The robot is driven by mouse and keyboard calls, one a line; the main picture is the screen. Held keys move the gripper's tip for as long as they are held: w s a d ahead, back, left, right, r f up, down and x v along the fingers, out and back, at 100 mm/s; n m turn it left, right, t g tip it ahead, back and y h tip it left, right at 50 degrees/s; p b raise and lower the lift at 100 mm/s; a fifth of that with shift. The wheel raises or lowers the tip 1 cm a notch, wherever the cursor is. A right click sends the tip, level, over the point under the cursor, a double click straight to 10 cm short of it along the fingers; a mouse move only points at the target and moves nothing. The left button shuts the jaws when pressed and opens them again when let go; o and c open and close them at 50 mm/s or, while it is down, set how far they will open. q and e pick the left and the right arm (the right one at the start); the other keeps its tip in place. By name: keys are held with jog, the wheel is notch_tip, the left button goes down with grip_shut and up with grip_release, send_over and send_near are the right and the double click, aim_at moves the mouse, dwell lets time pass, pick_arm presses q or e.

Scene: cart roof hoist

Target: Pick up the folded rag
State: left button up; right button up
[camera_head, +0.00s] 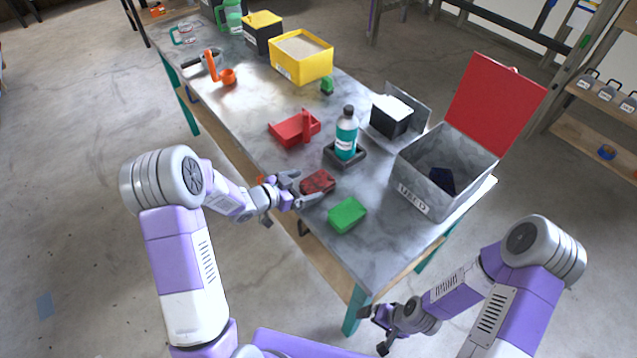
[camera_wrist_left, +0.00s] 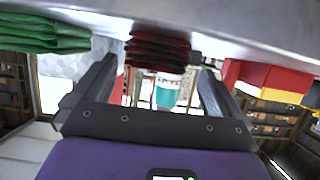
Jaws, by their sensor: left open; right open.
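A folded dark red rag (camera_head: 318,181) lies near the table's front edge, left of a green folded cloth or pad (camera_head: 347,214). My left gripper (camera_head: 303,187) is open at the table edge. Its fingers point at the rag and reach to about its near side. In the left wrist view the layered edge of the rag (camera_wrist_left: 160,50) shows between the spread fingers (camera_wrist_left: 158,82), and the green layered piece (camera_wrist_left: 45,35) is off to one side. I cannot tell whether a finger touches the rag. My right gripper (camera_head: 378,330) is open and empty, off the table's near end.
Behind the rag stand a teal bottle (camera_head: 346,136) in a dark tray (camera_head: 360,158) and a red open bin (camera_head: 290,129). A grey box (camera_head: 425,195) with a raised red lid (camera_head: 492,100) is at the right. A yellow bin (camera_head: 318,66) stands further back.

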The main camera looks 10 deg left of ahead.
aim_at(312, 185)
pick_arm(q)
jog(key=x, duration=0.2)
jog(key=b+x, duration=0.1)
jog(key=x, duration=0.1)
jog(key=shift+s+d+f, duration=0.15)
jog(key=shift+s+d, duration=0.05)
jog(key=shift+d, duration=0.05)
jog(key=shift+w+d+f+b, duration=0.1)
jog(key=shift+w+d+b, duration=0.15)
jog(key=shift+w+b, duration=0.1)
jog(key=c, duration=1)
notch_tip(312, 185, up, 10)
jog(key=p, duration=0.4)
